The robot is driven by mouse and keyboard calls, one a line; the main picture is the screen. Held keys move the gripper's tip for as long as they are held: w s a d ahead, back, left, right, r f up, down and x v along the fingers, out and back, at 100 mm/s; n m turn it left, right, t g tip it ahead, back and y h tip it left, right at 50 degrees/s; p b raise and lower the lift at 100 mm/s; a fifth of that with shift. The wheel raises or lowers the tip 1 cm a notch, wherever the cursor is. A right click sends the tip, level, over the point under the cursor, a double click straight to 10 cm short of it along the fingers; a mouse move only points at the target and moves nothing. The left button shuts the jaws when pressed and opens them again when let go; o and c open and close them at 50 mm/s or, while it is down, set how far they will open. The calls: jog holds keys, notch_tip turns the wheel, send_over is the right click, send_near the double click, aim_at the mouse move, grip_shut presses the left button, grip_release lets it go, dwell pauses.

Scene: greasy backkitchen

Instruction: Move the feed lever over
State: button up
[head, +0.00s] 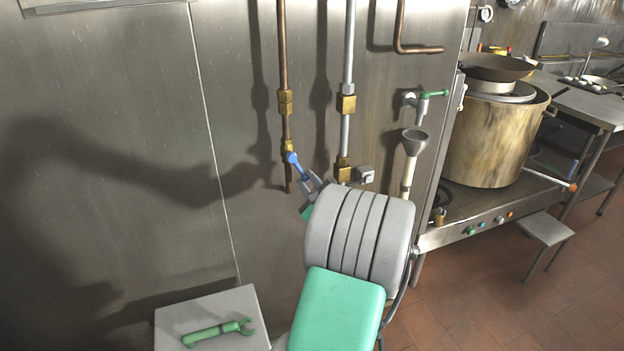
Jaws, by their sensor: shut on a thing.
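The feed lever (293,160) is a short blue handle at the brass valve on the lower end of the left copper pipe (283,50). It slants down to the right from the valve, in front of the steel wall. My gripper (307,179) is shut on the lever's lower part. The grey round housing of my own arm hides part of my gripper, so the fingertips show only in part.
A grey pipe (349,60) with brass fittings runs just right of the lever. Further right are a green-handled tap (433,94), a grey funnel (414,138) and a large pot (490,140) on a stove. The wall left of the lever is bare.

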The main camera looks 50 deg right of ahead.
jog(key=shift+w+a+f, duration=0.2)
jog(key=shift+a, duration=0.15)
grip_shut()
jog(key=shift+o, duration=0.2)
grip_release()
jog(key=shift+w+a+f+p, duration=0.2)
jog(key=shift+w+a, duration=0.1)
jog(key=shift+a, duration=0.2)
jog(key=shift+w+a+f+p, duration=0.15)
jog(key=shift+w+a, duration=0.15)
jog(key=shift+a, duration=0.2)
jog(key=o, duration=0.8)
jog(key=shift+r, duration=0.15)
jog(key=shift+o, duration=1.3)
